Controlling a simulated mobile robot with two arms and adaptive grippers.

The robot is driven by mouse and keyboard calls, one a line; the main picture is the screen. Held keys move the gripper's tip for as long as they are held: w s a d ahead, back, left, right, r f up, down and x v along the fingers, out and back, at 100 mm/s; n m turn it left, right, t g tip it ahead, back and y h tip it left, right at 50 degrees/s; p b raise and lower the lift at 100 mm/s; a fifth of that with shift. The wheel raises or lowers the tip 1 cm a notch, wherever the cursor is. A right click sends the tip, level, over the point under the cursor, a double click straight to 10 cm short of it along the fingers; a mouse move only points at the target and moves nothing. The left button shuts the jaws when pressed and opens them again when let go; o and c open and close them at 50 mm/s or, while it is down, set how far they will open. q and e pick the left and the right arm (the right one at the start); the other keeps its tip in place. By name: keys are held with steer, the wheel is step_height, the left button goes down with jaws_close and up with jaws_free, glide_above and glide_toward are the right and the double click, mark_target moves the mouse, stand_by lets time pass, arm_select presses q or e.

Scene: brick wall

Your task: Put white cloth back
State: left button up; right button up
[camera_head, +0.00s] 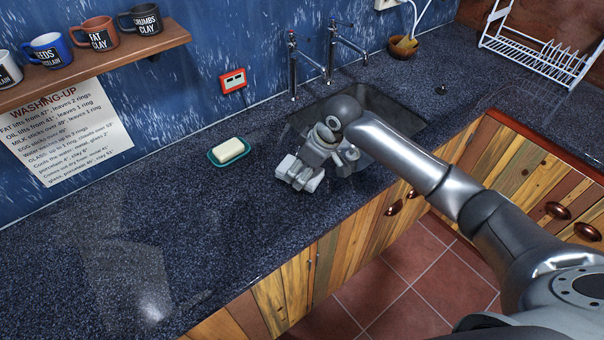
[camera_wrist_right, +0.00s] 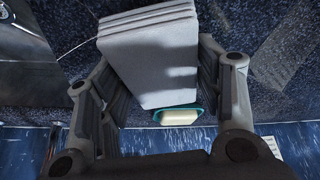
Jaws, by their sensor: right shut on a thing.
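The white cloth (camera_head: 312,181) is a folded, layered block on the dark counter in front of the sink. In the right wrist view the cloth (camera_wrist_right: 152,62) looks pale grey and lies between my two fingers. My right gripper (camera_head: 302,172) comes down over it from the right and is shut on it. The fingers hide part of the cloth in the head view. I cannot tell whether the cloth touches the counter. My left gripper is in neither view.
A soap bar (camera_head: 229,149) in a green dish (camera_head: 245,154) stands left of the cloth. The sink (camera_head: 396,112) with taps (camera_head: 330,62) lies behind my right gripper. A white dish rack (camera_head: 540,52) stands at the far right. The counter's left part is clear.

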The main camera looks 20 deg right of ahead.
steer(key=shift+w+f, duration=0.4)
step_height(320, 180, down, 3)
steer(key=shift+p, duration=0.7)
steer(key=shift+d+f, duration=0.1)
steer(key=shift+f, duration=0.05)
steer(key=shift+f, duration=0.1)
steer(key=o, duration=0.9)
steer(key=shift+w, duration=0.1)
steer(key=b+v, duration=0.1)
steer(key=v, duration=1.1)
